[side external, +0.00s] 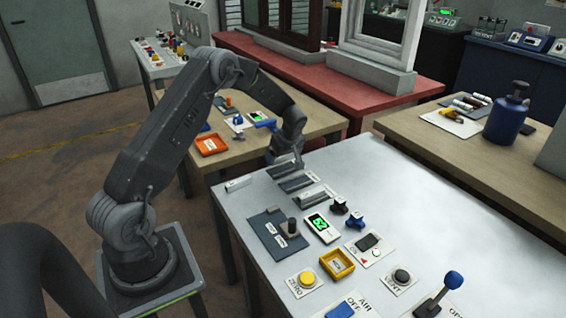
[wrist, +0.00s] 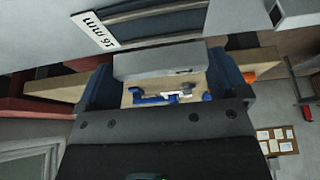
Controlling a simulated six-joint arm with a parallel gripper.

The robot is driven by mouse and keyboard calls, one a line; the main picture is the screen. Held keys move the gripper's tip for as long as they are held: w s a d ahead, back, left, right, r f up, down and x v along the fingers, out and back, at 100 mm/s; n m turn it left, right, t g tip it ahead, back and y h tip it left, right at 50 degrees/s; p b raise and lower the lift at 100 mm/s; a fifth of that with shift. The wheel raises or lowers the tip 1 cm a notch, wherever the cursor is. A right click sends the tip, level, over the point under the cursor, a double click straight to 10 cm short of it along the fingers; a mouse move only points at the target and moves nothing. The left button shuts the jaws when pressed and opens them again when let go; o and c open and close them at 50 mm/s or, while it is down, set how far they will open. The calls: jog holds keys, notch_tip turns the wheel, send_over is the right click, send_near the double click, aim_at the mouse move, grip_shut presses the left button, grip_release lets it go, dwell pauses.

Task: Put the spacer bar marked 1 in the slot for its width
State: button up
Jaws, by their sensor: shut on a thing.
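My gripper (side external: 284,158) is at the far left end of the grey-white table, close to a row of grey blocks. In the wrist view my gripper (wrist: 158,70) has its two dark blue fingers on either side of a light grey bar (wrist: 155,62) and is shut on it. No number shows on this bar, so I cannot tell its mark.
A light bar (side external: 240,184) lies on the table left of the blocks. A dark blue panel (side external: 268,241), a green-lit display (side external: 317,222) and a yellow tray (side external: 338,264) stand nearer the front. The table's right side is clear.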

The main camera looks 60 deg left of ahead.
aim_at(284, 160)
jog(key=shift+f, duration=1.5)
jog(key=shift+f, duration=0.2)
jog(key=o, duration=0.6)
jog(key=shift+o, duration=0.2)
jog(key=shift+r, duration=0.1)
